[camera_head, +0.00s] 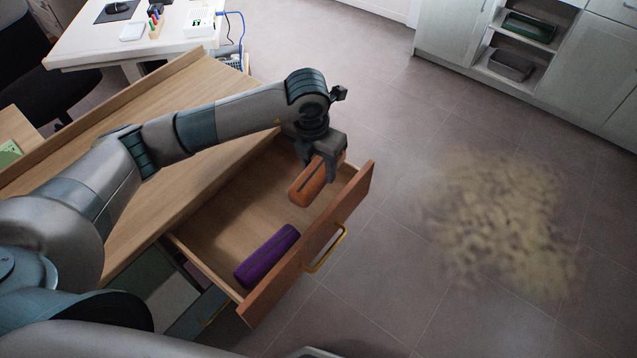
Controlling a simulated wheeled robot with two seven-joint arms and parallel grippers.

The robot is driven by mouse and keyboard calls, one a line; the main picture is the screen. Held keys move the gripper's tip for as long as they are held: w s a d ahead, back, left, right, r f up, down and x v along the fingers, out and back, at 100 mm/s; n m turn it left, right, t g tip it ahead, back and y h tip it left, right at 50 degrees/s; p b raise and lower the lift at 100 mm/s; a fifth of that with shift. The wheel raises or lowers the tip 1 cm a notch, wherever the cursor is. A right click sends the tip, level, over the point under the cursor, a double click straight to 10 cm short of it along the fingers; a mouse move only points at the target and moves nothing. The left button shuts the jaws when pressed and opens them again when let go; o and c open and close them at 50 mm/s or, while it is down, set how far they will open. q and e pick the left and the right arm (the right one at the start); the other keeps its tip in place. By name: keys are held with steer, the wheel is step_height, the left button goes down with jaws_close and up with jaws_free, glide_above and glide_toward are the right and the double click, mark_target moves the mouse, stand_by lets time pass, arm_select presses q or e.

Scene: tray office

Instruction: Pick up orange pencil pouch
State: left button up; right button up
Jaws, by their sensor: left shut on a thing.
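The orange pencil pouch (308,187) is a long rounded case with a dark line along its top. It is at the far end of an open wooden drawer (225,217). My left gripper (322,160) reaches down over the drawer and is shut on the pouch near its far end. The gripper hides part of the pouch. I cannot tell whether the pouch touches the drawer floor. My right gripper is not in view.
A purple pouch (267,256) lies in the near part of the drawer. The drawer front has a yellow handle (325,250). A wooden desk top (165,200) is to the left of the drawer. Open tiled floor (420,270) lies to the right, with a pale stain.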

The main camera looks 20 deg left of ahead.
mark_target(320, 165)
arm_select(q)
step_height(320, 165, up, 4)
steer(key=shift+r, duration=0.5)
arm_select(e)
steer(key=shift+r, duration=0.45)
